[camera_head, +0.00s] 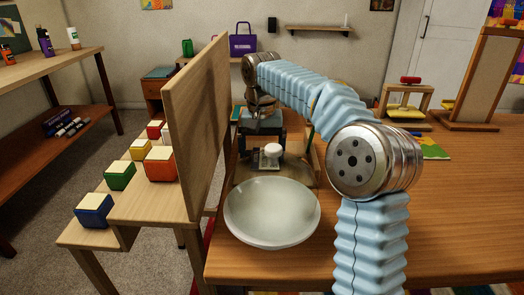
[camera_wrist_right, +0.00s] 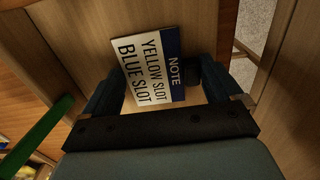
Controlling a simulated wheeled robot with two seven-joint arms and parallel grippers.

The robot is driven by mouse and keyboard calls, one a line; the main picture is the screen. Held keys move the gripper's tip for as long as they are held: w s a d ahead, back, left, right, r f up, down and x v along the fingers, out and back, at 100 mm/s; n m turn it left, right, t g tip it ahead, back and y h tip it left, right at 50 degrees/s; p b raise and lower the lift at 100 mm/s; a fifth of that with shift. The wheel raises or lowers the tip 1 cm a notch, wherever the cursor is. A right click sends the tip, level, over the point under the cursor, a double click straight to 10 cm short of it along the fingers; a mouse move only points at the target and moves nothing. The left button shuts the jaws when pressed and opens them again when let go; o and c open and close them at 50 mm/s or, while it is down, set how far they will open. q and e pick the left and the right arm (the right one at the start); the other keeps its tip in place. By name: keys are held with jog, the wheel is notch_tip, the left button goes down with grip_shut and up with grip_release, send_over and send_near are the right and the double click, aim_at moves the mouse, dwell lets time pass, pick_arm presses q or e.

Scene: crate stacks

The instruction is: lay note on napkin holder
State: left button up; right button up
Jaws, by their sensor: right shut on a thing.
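The note (camera_wrist_right: 150,68) is a white card with a blue "NOTE" band and the lines "YELLOW SLOT" and "BLUE SLOT". In the right wrist view it sits between the jaws of my right gripper (camera_wrist_right: 160,80), which is shut on it. In the head view my right gripper (camera_head: 259,140) is low behind the bowl, beside the upright wooden panel; the note is not clear there. A small grey item with a white round top (camera_head: 272,151) stands just in front of the gripper. I cannot tell whether it is the napkin holder. My left gripper is not in view.
A pale bowl (camera_head: 272,212) stands at the table's front left. A tall wooden panel (camera_head: 198,130) rises along the left edge. Beyond it, coloured blocks (camera_head: 120,176) sit on a stepped stand. The table (camera_head: 455,215) is clear at the right.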

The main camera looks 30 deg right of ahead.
jog(key=shift+f, duration=0.2)
jog(key=o, duration=0.8)
jog(key=shift+r+p, duration=1.5)
jog(key=shift+r, duration=4.7)
